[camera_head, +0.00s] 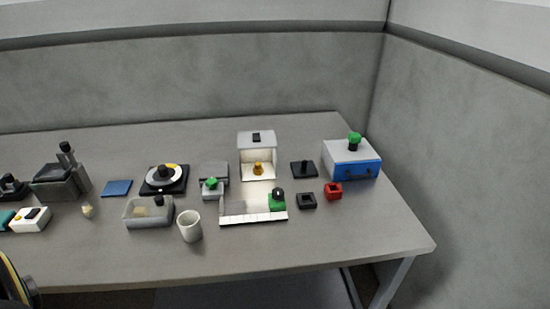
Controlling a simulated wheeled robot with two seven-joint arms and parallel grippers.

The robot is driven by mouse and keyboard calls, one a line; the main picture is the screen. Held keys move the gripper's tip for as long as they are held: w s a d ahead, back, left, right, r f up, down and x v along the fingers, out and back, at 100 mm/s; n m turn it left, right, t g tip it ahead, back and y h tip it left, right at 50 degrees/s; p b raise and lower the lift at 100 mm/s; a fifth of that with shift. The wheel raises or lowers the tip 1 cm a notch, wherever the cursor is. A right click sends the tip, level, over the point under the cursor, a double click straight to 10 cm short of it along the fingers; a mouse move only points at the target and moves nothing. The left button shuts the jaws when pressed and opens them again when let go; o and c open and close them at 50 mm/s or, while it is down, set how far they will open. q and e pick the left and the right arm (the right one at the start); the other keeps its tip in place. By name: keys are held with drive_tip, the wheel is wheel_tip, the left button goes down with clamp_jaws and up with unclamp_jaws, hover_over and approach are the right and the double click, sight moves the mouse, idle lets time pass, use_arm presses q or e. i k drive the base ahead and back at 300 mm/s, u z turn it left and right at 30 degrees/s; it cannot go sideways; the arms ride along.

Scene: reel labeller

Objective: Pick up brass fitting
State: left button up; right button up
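A small brass-coloured fitting (258,169) stands upright on the lit floor of a white open-fronted booth (257,140), near the middle of the table. Nothing touches it from the front, and its front is unobstructed. Neither of my grippers shows in the head view.
A blue and grey box with a green knob (351,165) stands at the right. A black plate with a post (304,169) is beside the booth.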

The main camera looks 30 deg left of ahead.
sight(258, 170)
drive_tip(key=i, duration=0.55)
drive_tip(key=u, duration=0.85)
